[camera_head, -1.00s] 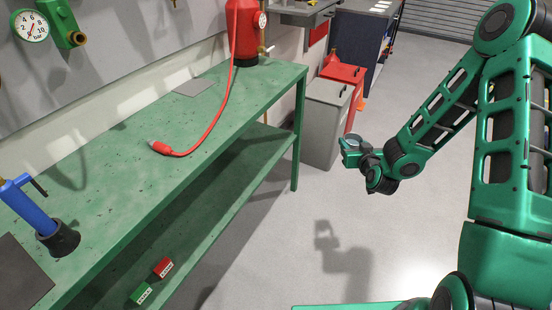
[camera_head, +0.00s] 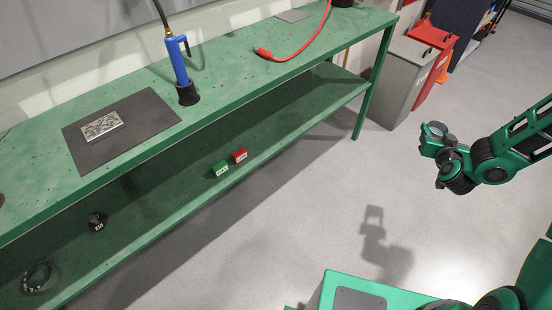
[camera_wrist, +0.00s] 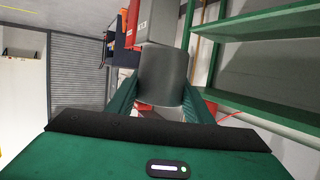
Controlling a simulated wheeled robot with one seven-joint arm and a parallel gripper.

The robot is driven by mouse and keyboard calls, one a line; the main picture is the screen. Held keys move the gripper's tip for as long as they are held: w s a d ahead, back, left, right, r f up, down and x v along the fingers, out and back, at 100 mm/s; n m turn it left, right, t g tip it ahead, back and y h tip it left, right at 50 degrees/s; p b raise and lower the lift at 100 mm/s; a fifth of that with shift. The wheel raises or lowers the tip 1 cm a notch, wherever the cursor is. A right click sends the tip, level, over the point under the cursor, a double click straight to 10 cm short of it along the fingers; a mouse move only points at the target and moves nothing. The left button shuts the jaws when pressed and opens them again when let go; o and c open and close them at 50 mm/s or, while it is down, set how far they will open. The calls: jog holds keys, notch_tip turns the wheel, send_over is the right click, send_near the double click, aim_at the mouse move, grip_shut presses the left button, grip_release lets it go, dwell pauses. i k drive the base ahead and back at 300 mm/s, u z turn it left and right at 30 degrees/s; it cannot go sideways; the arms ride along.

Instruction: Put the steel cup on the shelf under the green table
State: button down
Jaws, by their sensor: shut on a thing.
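The steel cup (camera_wrist: 163,76) is a plain grey cylinder between the two green fingers of my gripper (camera_wrist: 160,98) in the wrist view. My gripper (camera_head: 433,139) is shut on the cup (camera_head: 438,131), held in the air at the right of the head view, over open floor and away from the table. The green table (camera_head: 230,90) runs diagonally across the left. Its shelf (camera_head: 150,222) lies below the top, partly hidden by it.
The shelf bears a green box (camera_head: 220,169), a red box (camera_head: 239,155), a black object (camera_head: 97,221) and a round clear object (camera_head: 36,278). A table leg (camera_head: 370,100) stands at the right end, near a grey bin (camera_head: 395,85). The floor in front is clear.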

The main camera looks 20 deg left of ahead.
aim_at(214, 160)
jog(key=u, duration=0.1)
jog(key=k, duration=0.25)
jog(key=u, duration=0.55)
jog(key=i, duration=0.75)
jog(key=u, duration=0.2)
